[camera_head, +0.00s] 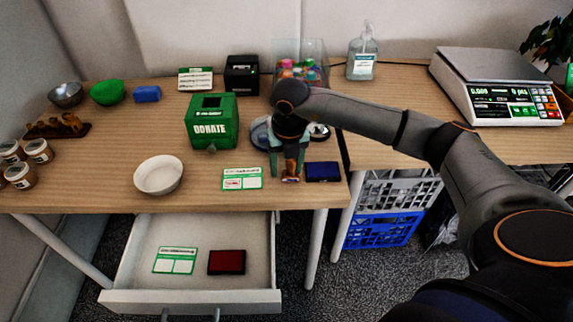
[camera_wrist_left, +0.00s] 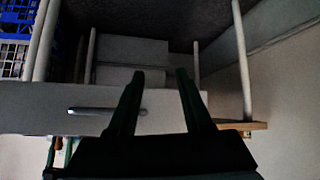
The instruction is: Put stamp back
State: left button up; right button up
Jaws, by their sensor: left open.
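The stamp (camera_head: 291,178) is a small brown and orange piece on the table, left of a dark blue ink pad (camera_head: 323,172). My right gripper (camera_head: 289,168) reaches down over the stamp, with teal fingers to its sides. Whether they grip it is unclear, and the upper stamp is partly hidden. Below the table, a white drawer (camera_head: 278,260) stands pulled out, holding a red pad (camera_head: 227,262) and a green-and-white card (camera_head: 175,260). My left gripper (camera_wrist_left: 160,75) is open and empty in the left wrist view, near a pale panel with a bar handle (camera_wrist_left: 108,110).
A green donate box (camera_head: 211,121), a white bowl (camera_head: 159,175) and a green-and-white card (camera_head: 242,179) stand left of my right gripper. A clear bin (camera_head: 301,62) stands behind it, and a scale (camera_head: 495,85) at right. A blue crate (camera_head: 380,230) sits below.

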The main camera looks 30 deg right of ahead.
aim_at(288, 178)
jog(key=shift+r, duration=0.2)
pick_arm(q)
jog(key=shift+d+r+p, duration=0.1)
jog(key=shift+r+p, duration=0.35)
jog(key=shift+p, duration=0.3)
pick_arm(e)
notch_tip(288, 178, up, 12)
jog(key=s, duration=0.1)
jog(key=shift+s+a, duration=0.2)
pick_arm(q)
jog(key=shift+w+r, duration=0.1)
pick_arm(e)
jog(key=shift+f, duration=0.1)
pick_arm(q)
jog(key=shift+c, duration=0.2)
dwell(0.3)
